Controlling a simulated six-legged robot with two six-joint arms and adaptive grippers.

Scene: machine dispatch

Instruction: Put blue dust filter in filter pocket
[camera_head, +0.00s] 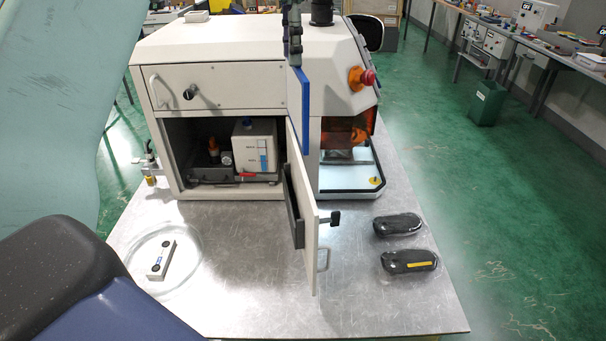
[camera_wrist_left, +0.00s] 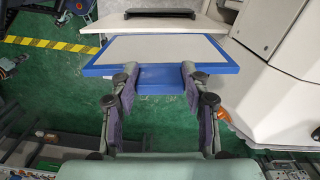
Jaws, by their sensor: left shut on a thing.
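The blue dust filter (camera_head: 304,115) hangs upright and nearly edge-on in the head view, in front of the machine. In the left wrist view the filter (camera_wrist_left: 155,48) shows a blue frame around a pale grey panel. My left gripper (camera_head: 295,58) is shut on its blue tab, one finger on each side. The dark filter pocket (camera_head: 292,205) is on the inner side of the open white door (camera_head: 308,240), below the filter. In the left wrist view a dark strip (camera_wrist_left: 160,14), apparently the pocket, lies beyond the filter, apart from it. My right gripper is out of view.
The white machine (camera_head: 220,85) stands on a metal table (camera_head: 240,310), with its lower compartment open. A round clear dish (camera_head: 190,275) holds a small grey block. Two black objects (camera_head: 397,224) (camera_head: 409,261) lie at right. The table front is mostly clear.

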